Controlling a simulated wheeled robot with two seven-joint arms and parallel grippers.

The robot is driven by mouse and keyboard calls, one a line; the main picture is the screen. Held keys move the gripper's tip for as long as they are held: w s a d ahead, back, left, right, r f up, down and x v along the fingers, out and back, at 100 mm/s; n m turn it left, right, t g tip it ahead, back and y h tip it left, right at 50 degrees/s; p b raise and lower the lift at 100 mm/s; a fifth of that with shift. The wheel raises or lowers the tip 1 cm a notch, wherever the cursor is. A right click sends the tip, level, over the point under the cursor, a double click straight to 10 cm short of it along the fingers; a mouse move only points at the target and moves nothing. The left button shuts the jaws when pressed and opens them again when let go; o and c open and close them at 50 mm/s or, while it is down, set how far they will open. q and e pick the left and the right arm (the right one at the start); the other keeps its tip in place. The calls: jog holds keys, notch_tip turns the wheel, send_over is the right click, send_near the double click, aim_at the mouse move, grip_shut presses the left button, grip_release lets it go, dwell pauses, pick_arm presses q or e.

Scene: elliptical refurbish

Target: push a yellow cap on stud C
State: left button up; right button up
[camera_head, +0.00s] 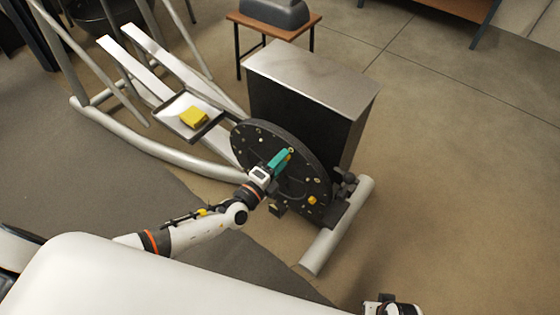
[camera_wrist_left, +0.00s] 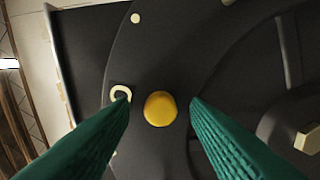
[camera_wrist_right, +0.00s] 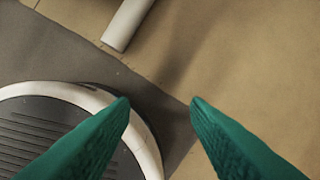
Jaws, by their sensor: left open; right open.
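The black disc (camera_head: 250,140) stands upright on the side of the elliptical machine, with several small pale and yellow fittings on its face. My left gripper (camera_head: 284,158) is at the disc, its green fingers open. In the left wrist view a round yellow cap (camera_wrist_left: 160,108) sits on the disc between the parted fingertips, with gaps on both sides. Another yellow cap (camera_head: 312,200) is lower right on the disc. No stud letter is readable. My right gripper (camera_wrist_right: 160,102) is open and empty above the floor, away from the disc.
A tray (camera_head: 176,122) with a yellow block-like thing (camera_head: 194,117) lies left of the disc. A dark housing (camera_head: 300,105) stands behind the disc. A pale tube (camera_head: 338,225) crosses the floor at right. A pale ring (camera_wrist_left: 121,92) is beside the left fingertip. Floor at right is clear.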

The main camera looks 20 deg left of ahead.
pick_arm(q)
jog(key=v, duration=1.2)
pick_arm(e)
jog(key=shift+w+r, duration=0.25)
jog(key=shift+r, duration=0.6)
jog(key=shift+f, duration=0.1)
